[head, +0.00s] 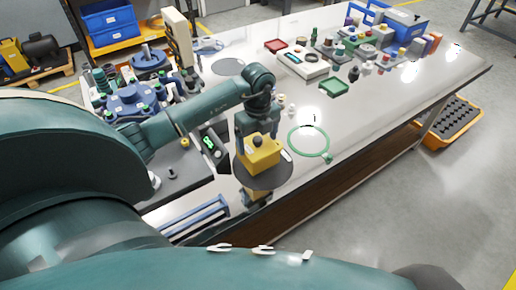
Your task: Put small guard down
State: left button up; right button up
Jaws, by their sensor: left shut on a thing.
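My left gripper (257,124) points down near the table's front edge and is shut on a yellow boxy piece (261,156), likely the small guard. The piece has a dark knob on its side. A dark grey round disc (268,182) shows right under the yellow piece. I cannot tell whether the two touch. My right gripper is not in view.
A green ring (292,147) lies on the table to the right of the gripper. A small device with a green display (209,143) stands to the left. Blue pump-like units (132,100) crowd the left side. A green tray (334,88) and several small parts lie farther back.

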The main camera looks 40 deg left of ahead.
aim_at(257, 149)
pick_arm(q)
jog(key=shift+f, duration=1.9)
jog(key=shift+f, duration=0.15)
jog(key=o, duration=1.2)
